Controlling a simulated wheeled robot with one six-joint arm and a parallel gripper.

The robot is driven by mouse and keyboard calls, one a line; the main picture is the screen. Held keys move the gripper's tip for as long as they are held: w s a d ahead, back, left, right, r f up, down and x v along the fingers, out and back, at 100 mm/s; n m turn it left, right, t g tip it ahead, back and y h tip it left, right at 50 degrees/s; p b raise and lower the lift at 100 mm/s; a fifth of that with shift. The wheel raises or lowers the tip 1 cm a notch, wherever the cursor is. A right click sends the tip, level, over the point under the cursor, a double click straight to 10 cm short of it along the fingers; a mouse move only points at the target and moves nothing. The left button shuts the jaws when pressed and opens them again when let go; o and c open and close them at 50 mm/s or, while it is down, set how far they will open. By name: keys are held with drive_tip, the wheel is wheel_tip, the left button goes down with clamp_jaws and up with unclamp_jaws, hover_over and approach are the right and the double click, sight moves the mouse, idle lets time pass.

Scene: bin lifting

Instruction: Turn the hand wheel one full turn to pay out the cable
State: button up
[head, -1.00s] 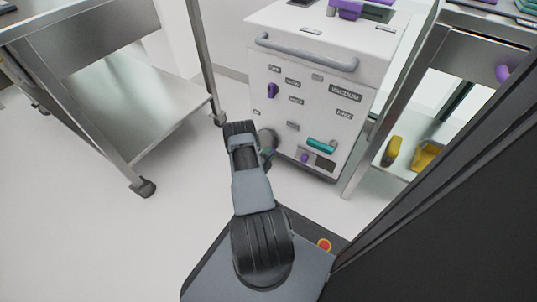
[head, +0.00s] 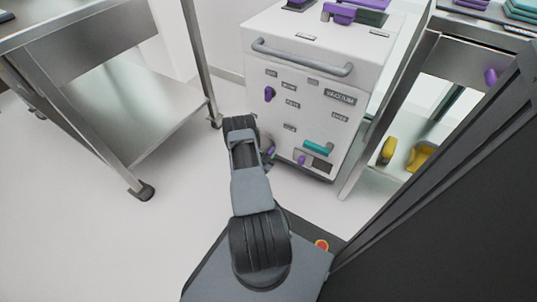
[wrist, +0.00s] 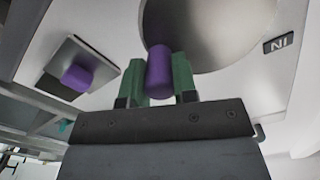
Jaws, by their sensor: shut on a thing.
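The hand wheel is a grey disc (wrist: 225,35) on the front of a white machine. Its purple handle (wrist: 158,72) sticks out toward the wrist camera near the disc's lower left edge. My gripper (wrist: 158,85) has its green fingers shut on this handle, one on each side. In the head view the wheel (head: 265,139) shows only as a sliver, because my arm hides most of it and nearly all of my gripper. No cable can be made out.
The white machine (head: 300,75) carries a grey bar handle (head: 300,58), a purple knob (head: 269,94) and a teal handle (head: 318,147). A metal trolley (head: 150,120) stands left. A metal shelf (head: 375,130) with yellow things stands right. Floor between trolley and machine is clear.

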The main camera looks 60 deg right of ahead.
sight(268, 139)
drive_tip(key=r+n, duration=0.1)
drive_tip(key=n, duration=0.2)
drive_tip(key=shift+r, duration=0.15)
drive_tip(key=n, duration=0.1)
drive_tip(key=r+n, duration=0.1)
drive_tip(key=n, duration=0.1)
drive_tip(key=shift+w+r+p, duration=0.25)
drive_tip(key=shift+w+p, duration=0.1)
drive_tip(key=shift+p, duration=0.05)
drive_tip(key=n, duration=0.2)
drive_tip(key=r+n, duration=0.1)
drive_tip(key=shift+w+n, duration=0.4)
drive_tip(key=shift+w+r+n, duration=0.2)
drive_tip(key=shift+w+n, duration=0.05)
drive_tip(key=shift+n, duration=0.4)
drive_tip(key=shift+w+r+n, duration=0.15)
drive_tip(key=shift+w+n, duration=0.05)
drive_tip(key=shift+n, duration=0.45)
drive_tip(key=o, duration=0.9)
drive_tip(key=shift+w, duration=0.1)
drive_tip(key=a+p, duration=0.4)
drive_tip(key=a, duration=1)
